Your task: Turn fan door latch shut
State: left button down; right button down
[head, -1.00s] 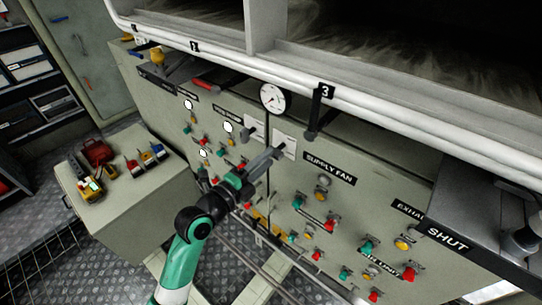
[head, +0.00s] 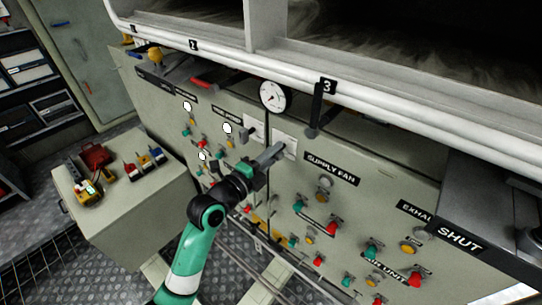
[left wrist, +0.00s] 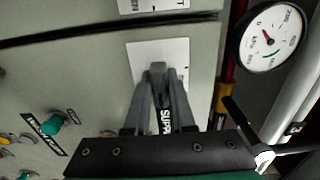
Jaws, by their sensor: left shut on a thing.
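My left gripper (head: 274,156) reaches up to the right plate (head: 290,143). In the left wrist view my left gripper's fingers (left wrist: 164,88) are closed together in front of that white plate (left wrist: 143,56). They are shut on the latch handle there, which they mostly hide; its angle cannot be told. The other latch (head: 246,132), a dark handle, stands free on the left plate (head: 258,122). My right gripper is not in view.
The gauge (head: 273,96) and a black lever marked 3 (head: 318,112) sit close above right. Buttons and red and green knobs cover the panel (head: 390,195) around and below. A grey cabinet (head: 140,195) with padlocks and a red case stands at the left.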

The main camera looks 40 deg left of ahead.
pick_arm(q)
jog(key=n, duration=0.4)
jog(key=shift+n, duration=0.3)
jog(key=n, duration=0.7)
jog(key=shift+n, duration=0.4)
jog(key=n, duration=0.4)
jog(key=c, duration=1.2)
grip_release()
jog(key=shift+n, duration=0.6)
jog(key=o, duration=0.5)
jog(key=shift+s, duration=0.1)
